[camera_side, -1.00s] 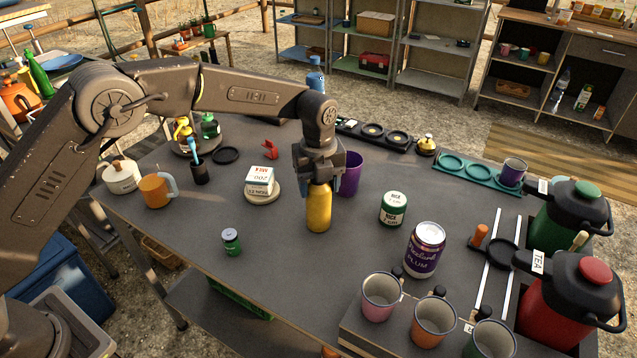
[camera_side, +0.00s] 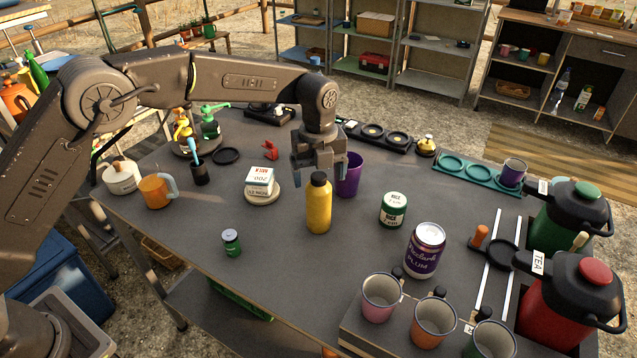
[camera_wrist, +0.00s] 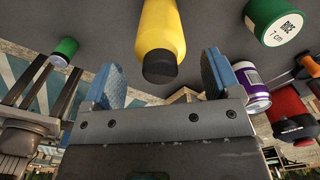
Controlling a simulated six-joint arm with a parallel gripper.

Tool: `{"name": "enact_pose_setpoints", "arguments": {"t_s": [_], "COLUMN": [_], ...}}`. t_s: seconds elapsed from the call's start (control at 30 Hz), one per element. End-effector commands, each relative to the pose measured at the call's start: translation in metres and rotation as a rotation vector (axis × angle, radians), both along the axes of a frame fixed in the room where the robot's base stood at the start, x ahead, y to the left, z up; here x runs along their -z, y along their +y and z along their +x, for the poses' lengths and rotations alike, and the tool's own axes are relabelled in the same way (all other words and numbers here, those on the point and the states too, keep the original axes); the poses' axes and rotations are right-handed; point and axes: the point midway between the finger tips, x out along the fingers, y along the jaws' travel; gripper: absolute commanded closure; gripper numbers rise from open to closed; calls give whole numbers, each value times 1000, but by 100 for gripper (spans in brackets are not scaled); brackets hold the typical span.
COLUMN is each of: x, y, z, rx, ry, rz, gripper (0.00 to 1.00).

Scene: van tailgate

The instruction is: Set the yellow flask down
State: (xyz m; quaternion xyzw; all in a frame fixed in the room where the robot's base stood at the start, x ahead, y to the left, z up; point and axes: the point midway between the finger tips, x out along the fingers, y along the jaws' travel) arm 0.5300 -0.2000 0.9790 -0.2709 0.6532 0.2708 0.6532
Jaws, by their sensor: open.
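The yellow flask (camera_side: 319,208) with a black cap stands upright on the grey table (camera_side: 290,270), near its middle. My gripper (camera_side: 318,172) is open and empty, just above and behind the flask's cap in the side view. In the wrist view the flask (camera_wrist: 162,35) shows beyond the two blue-padded fingers (camera_wrist: 160,82), its black cap toward me and no finger touching it. A purple cup (camera_side: 350,175) stands close behind the flask to the right, partly hidden by my gripper.
A green-and-white rice tin (camera_side: 393,210) and a purple plum can (camera_side: 425,250) stand to the right. Several mugs (camera_side: 381,296) line the front right. The table's front middle is clear.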

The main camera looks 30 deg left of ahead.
Motion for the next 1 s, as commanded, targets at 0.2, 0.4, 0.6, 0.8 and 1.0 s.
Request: {"name": "enact_pose_setpoints", "arguments": {"t_s": [0.2, 0.4, 0.6, 0.8, 1.0], "x": [-49, -78, -89, -91, -129], "y": [0, 0, 0, 1, 24], "z": [1, 1, 0, -1, -23], "rx": [0, 0, 0, -11, -248], "ry": [-4, -4, 0, -4, -55], "rz": [-1, -1, 0, -1, -21], "gripper": [17, 17, 17, 17, 17]}}
